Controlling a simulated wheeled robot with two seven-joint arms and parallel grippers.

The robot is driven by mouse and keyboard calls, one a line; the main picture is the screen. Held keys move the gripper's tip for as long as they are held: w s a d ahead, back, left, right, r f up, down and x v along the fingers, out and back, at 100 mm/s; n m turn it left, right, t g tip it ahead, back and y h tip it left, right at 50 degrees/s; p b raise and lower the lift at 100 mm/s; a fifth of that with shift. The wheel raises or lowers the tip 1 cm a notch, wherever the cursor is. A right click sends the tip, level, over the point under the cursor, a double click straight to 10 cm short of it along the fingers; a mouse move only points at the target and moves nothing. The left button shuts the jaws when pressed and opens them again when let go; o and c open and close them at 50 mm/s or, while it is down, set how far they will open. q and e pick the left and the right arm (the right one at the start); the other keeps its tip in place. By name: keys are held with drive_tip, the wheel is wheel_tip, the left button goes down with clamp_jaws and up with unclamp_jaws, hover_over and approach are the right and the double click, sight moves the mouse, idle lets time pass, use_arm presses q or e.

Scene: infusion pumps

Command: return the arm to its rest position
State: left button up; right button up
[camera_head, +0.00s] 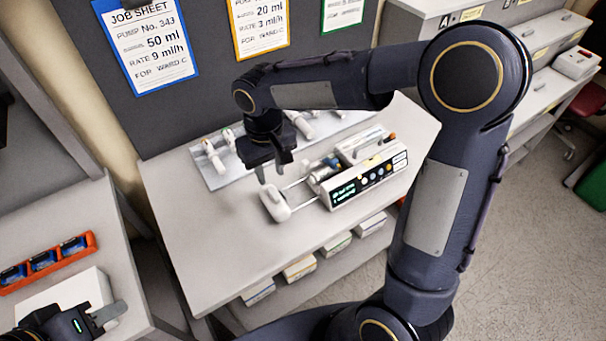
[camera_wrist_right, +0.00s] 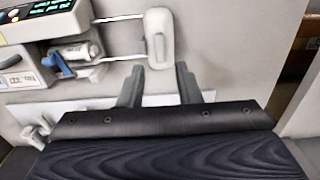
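My right arm (camera_head: 440,200) reaches across the head view and bends down over the table. My right gripper (camera_head: 274,168) is open and empty above the table, just behind the white slider handle (camera_head: 273,204) of the infusion pump (camera_head: 362,180). In the right wrist view its two fingers (camera_wrist_right: 158,80) are spread apart, near the end of the handle (camera_wrist_right: 158,38), with nothing between them. The handle stands out from the pump on two thin rods. My left gripper (camera_head: 108,314) shows at the lower left; its finger opening is unclear.
The grey table (camera_head: 220,235) carries a tray (camera_head: 213,178) of syringes behind the pump. Boxes (camera_head: 300,267) fill the shelf below. An orange rack (camera_head: 50,262) and a white box (camera_head: 70,295) stand on the left table. Job sheets (camera_head: 150,45) hang on the back board.

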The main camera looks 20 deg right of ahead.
idle(0.4)
drive_tip(key=s+d+r+m+t+y, duration=0.1)
drive_tip(key=s+d+r+t+y, duration=0.1)
drive_tip(key=s, duration=0.7)
drive_tip(key=s+d+r+m+t+y, duration=0.1)
drive_tip(key=s+d, duration=0.4)
drive_tip(key=s, duration=0.5)
drive_tip(key=r+m+t, duration=0.1)
drive_tip(key=t, duration=0.1)
drive_tip(key=shift+s+d+r+t+y, duration=0.15)
drive_tip(key=shift+s+r+t+y, duration=0.15)
drive_tip(key=shift+y, duration=0.1)
drive_tip(key=shift+o, duration=0.8)
